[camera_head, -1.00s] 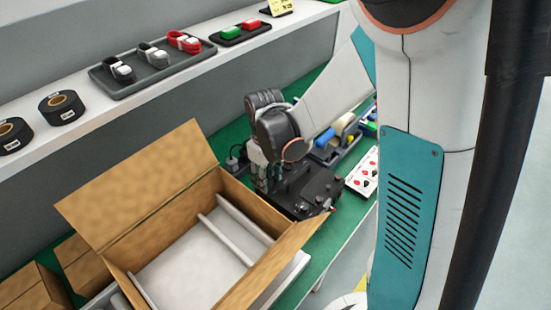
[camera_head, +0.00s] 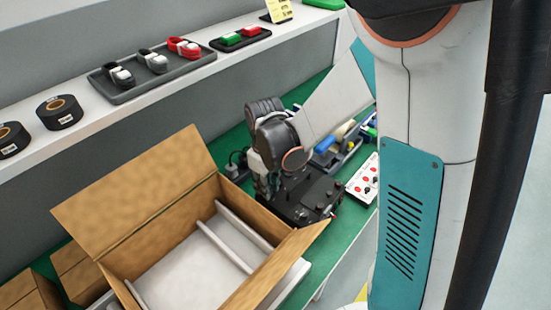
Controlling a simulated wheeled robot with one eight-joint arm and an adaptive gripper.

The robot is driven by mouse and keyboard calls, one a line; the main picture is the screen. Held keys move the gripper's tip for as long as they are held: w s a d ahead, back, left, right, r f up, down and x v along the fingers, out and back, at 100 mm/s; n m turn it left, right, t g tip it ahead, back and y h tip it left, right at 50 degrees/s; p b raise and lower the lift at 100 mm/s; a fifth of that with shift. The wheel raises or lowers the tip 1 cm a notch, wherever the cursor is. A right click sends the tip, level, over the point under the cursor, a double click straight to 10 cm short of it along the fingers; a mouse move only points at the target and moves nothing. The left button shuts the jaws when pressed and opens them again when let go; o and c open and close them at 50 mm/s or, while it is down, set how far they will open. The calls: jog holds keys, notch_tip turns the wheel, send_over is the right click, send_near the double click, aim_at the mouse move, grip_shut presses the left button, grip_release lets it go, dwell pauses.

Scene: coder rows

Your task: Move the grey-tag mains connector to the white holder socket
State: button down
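My gripper (camera_head: 266,184) points down at the left end of the black device box (camera_head: 305,195) on the green bench. Its fingers are small and partly hidden, so I cannot tell whether they are open or what is between them. A dark plug-like piece with a cable (camera_head: 237,163) stands on the bench just left of my gripper; I cannot make out a tag on it. I cannot pick out the grey-tag mains connector or the white holder socket with certainty.
An open cardboard box (camera_head: 130,200) stands close in front of my gripper. A white card with red and black parts (camera_head: 366,180) and a bin of coloured items (camera_head: 340,155) lie to the right. The shelf holds a grey tray (camera_head: 190,70) and black tape rolls (camera_head: 60,112).

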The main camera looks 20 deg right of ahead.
jog(key=shift+r, duration=0.25)
jog(key=shift+r+p, duration=1.05)
jog(key=shift+r, duration=0.3)
jog(key=w+d+r+m+p, duration=0.35)
jog(key=w+d+r, duration=0.35)
jog(key=w+r, duration=0.3)
jog(key=w+d+f+n+b, duration=0.1)
jog(key=w+f+b, duration=0.1)
jog(key=f, duration=0.3)
jog(key=w+d+f+n+b, duration=0.1)
jog(key=w+f+b, duration=0.1)
jog(key=f+b, duration=0.3)
jog(key=w+d+f+n+b, duration=0.1)
jog(key=w+f+b, duration=0.1)
jog(key=f, duration=0.4)
jog(key=shift+w+d+f+b, duration=0.15)
jog(key=shift+f+b, duration=0.25)
jog(key=shift+b, duration=0.45)
jog(key=shift+f+b, duration=0.4)
jog(key=shift+f, duration=0.5)
